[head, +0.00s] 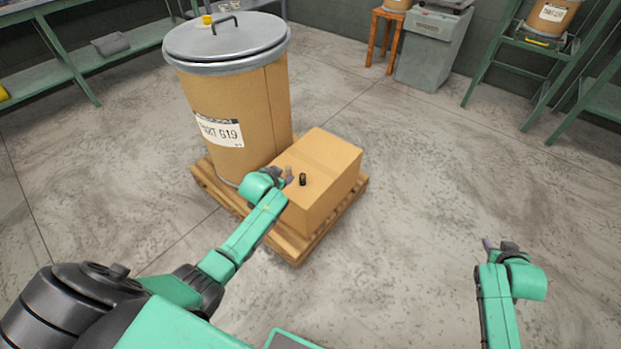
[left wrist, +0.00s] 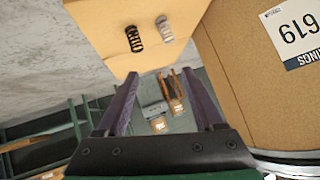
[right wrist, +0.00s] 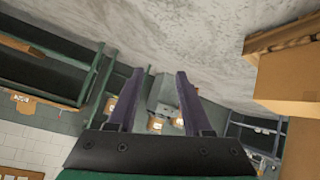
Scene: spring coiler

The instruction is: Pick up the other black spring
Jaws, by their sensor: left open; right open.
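A black spring (left wrist: 134,39) stands on top of the cardboard box (left wrist: 108,22) in the left wrist view. A grey spring (left wrist: 165,28) stands close beside it. In the head view the black spring (head: 303,179) is near the box's left front edge, just right of my left gripper (head: 284,177). My left gripper is open and empty, and its fingers (left wrist: 159,80) point toward the box with both springs ahead of and apart from them. My right gripper (head: 500,245) is open and empty over the floor at the right; its fingers (right wrist: 160,75) hold nothing.
The box (head: 335,190) and a large lidded drum (head: 265,100) share a wooden pallet (head: 297,258). The floor at the right is clear.

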